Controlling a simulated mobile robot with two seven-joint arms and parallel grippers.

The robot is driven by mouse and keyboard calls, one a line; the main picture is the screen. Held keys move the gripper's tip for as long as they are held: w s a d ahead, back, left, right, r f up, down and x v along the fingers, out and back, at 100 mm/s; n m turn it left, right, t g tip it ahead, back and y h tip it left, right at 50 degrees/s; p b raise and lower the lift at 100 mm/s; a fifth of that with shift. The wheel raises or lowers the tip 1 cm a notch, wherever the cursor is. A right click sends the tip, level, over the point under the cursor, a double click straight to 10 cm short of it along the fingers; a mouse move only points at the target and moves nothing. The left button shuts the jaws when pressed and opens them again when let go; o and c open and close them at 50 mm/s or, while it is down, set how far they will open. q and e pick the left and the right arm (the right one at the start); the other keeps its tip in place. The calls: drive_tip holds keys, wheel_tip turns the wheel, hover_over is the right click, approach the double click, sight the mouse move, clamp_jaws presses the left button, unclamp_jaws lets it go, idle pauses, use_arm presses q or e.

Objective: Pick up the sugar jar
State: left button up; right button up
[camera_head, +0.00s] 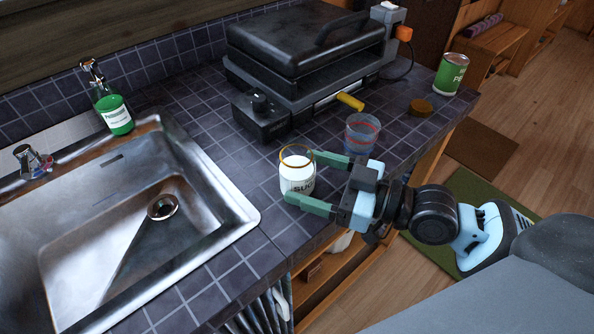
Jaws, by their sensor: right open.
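The sugar jar (297,174) is a small white jar with a gold rim and dark lettering, part of which is hidden by a finger. It stands upright on the dark tiled counter near its front edge, right of the sink. My right gripper (301,176) comes in from the right with its green fingers open, one on the far side and one on the near side of the jar. I cannot tell whether the fingers touch it. My left gripper is not in view.
A clear cup (361,135) stands just behind the right gripper. A black grill (305,60), a yellow object (350,101), a brown lid (420,107) and a green can (450,74) are farther back. The metal sink (222,205) lies left, with a green bottle (115,114) behind it.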

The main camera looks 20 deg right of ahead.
sight(313, 178)
drive_tip(key=shift+x, duration=1.05)
drive_tip(key=shift+w+a+p, duration=0.3)
drive_tip(key=shift+a, duration=0.1)
drive_tip(key=shift+c, duration=0.3)
drive_tip(key=c, duration=1.1)
drive_tip(key=shift+c, duration=0.2)
drive_tip(key=shift+r, duration=0.15)
